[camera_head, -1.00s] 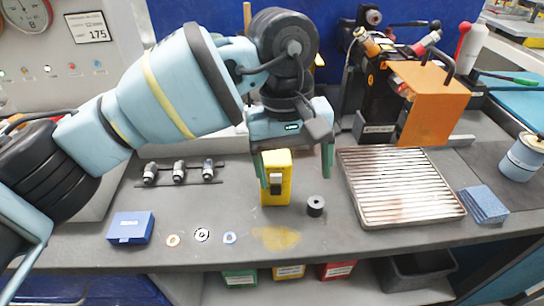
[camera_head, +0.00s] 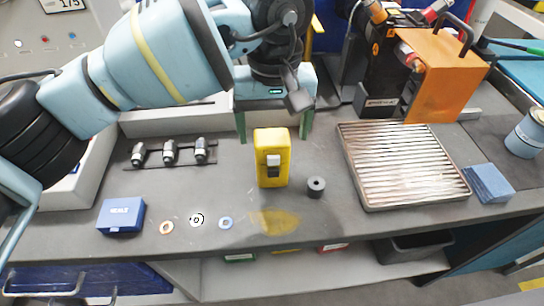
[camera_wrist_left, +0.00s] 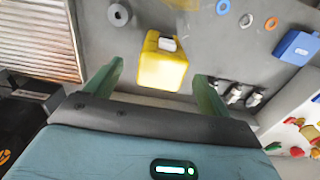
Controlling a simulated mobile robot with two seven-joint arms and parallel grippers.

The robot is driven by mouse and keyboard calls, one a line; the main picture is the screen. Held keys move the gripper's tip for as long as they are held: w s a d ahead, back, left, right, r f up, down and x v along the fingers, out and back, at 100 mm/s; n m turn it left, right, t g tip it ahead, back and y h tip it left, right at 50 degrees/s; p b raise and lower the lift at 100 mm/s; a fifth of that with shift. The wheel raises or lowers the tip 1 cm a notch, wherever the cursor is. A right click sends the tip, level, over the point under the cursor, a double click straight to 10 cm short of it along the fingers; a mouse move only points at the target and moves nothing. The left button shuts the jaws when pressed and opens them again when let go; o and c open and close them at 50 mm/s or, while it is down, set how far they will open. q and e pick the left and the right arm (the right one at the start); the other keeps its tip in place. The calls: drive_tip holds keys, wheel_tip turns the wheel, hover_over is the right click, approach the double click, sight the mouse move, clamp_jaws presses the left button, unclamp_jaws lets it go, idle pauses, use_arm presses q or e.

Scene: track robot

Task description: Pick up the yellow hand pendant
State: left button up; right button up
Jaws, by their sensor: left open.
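The yellow hand pendant (camera_head: 272,158) stands upright on the grey bench, with a light grey and black switch on its front. In the left wrist view the pendant (camera_wrist_left: 161,68) lies ahead of the fingertips, roughly centred between them. My left gripper (camera_head: 273,139) is open, its two green fingers behind the pendant in the head view, one to each side. The same gripper (camera_wrist_left: 158,72) shows its fingers spread and empty in the wrist view. The pendant appears apart from both fingers. My right gripper is not in view.
A black cylinder (camera_head: 316,187) stands just right of the pendant. Further right are a ribbed metal tray (camera_head: 401,198) and a blue block (camera_head: 488,184). Left are a blue box (camera_head: 121,216), several small rings (camera_head: 197,220) and a rack of dark fittings (camera_head: 170,154). Bench in front is mostly clear.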

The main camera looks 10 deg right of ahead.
sight(272, 136)
use_arm(q)
wheel_tip(272, 136, down, 4)
drive_tip(key=shift+w+a+f, duration=0.15)
drive_tip(key=shift+f, duration=0.05)
drive_tip(key=shift+c, duration=0.9)
drive_tip(key=c, duration=1)
drive_tip(key=shift+r, duration=0.15)
